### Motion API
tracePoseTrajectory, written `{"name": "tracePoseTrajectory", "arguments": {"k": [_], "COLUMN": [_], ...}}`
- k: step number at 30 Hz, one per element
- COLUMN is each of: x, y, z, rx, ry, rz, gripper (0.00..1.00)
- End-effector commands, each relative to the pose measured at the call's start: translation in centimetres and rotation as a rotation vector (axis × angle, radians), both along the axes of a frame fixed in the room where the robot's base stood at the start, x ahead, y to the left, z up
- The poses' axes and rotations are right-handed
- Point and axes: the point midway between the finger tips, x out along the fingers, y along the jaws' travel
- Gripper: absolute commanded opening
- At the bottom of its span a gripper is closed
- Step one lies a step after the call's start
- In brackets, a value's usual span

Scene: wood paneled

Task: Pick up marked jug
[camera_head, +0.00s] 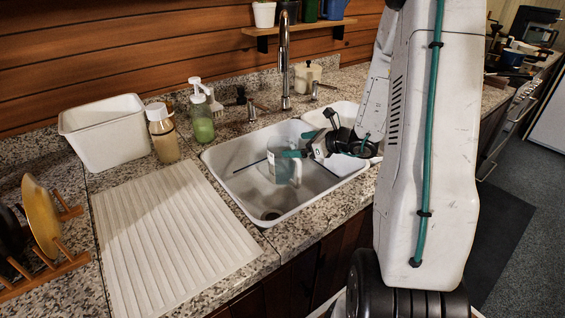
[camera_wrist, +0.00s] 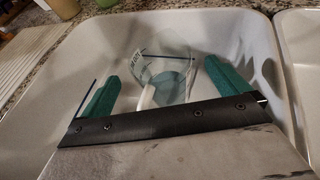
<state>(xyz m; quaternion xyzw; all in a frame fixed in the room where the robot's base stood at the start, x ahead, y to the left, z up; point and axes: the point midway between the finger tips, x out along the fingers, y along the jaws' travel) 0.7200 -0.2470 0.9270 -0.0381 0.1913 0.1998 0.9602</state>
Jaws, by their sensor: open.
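The marked jug (camera_head: 283,165) is a clear measuring jug with printed markings, standing in the white left sink basin (camera_head: 222,165). In the wrist view the jug (camera_wrist: 172,72) lies ahead of and between my fingers, with a pale handle facing me. My gripper (camera_head: 290,153) has green fingers and reaches into the basin from the right. In the wrist view my gripper (camera_wrist: 160,85) is open, a finger on each side of the jug. I cannot tell whether either finger touches it.
A faucet (camera_head: 285,75) rises behind the basin. A soap bottle (camera_head: 201,115), a lidded jar (camera_head: 163,133) and a white tub (camera_head: 105,135) stand to the left. A ribbed drainboard (camera_head: 170,235) lies in front of them, with a wooden dish rack (camera_head: 45,275) at far left.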

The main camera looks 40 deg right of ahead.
Motion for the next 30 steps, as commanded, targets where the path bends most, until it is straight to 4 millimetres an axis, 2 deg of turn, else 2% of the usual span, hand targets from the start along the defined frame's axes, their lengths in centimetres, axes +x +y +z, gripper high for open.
{"name": "tracePoseTrajectory", "arguments": {"k": [13, 23, 27, 30], "x": [5.1, 5.7, 5.7, 5.7], "y": [2.4, 2.6, 2.6, 2.6], "z": [-2.4, -2.6, -2.6, -2.6], "rx": [-0.001, -0.002, -0.003, -0.003], "ry": [-0.001, -0.001, -0.001, -0.001], "rz": [0.007, 0.005, 0.006, 0.006], "gripper": [1.00, 1.00, 0.61, 0.35]}}
